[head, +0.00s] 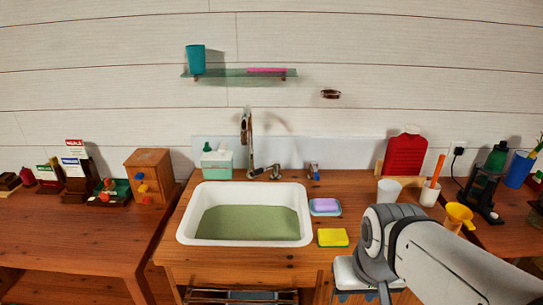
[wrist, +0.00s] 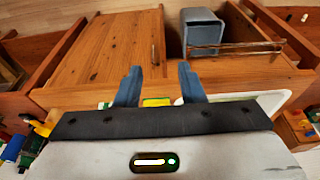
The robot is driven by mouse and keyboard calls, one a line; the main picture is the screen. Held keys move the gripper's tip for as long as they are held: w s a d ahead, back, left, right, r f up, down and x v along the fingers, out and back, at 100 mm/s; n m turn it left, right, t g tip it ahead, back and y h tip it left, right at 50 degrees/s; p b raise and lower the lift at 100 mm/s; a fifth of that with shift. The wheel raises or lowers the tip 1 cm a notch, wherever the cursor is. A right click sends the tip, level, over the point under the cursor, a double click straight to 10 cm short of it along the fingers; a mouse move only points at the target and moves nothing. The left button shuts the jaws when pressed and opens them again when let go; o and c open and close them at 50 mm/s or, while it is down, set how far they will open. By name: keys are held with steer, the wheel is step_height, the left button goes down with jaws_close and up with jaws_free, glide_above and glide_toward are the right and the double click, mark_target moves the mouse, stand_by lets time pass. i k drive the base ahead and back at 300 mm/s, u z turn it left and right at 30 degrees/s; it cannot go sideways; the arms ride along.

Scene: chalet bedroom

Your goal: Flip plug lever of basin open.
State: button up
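The white basin (head: 187,225) is set in the wooden counter in the head view and has a greenish bottom. A tap (head: 265,172) stands behind its rim. A small blue-and-brown upright fitting (head: 314,170) stands to the right of the tap; it may be the plug lever, but it is too small to tell its position. My gripper (wrist: 160,88) is open and empty, with its two blue fingers apart in the wrist view. In the head view it is low at the counter's front, right of the basin, partly cut off. Part of the basin's white rim (wrist: 270,100) shows in the wrist view.
A yellow sponge (head: 333,238) and a purple soap on a blue dish (head: 325,212) lie right of the basin. A white cup (head: 389,190) and a yellow funnel (head: 458,215) stand farther right. A teal dispenser box (head: 217,162) is behind the basin. A glass shelf (head: 225,73) hangs above.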

mark_target(275, 165)
steer(key=k, duration=0.65)
steer(key=u, duration=0.45)
steer(key=i, duration=1.55)
steer(key=z, duration=0.45)
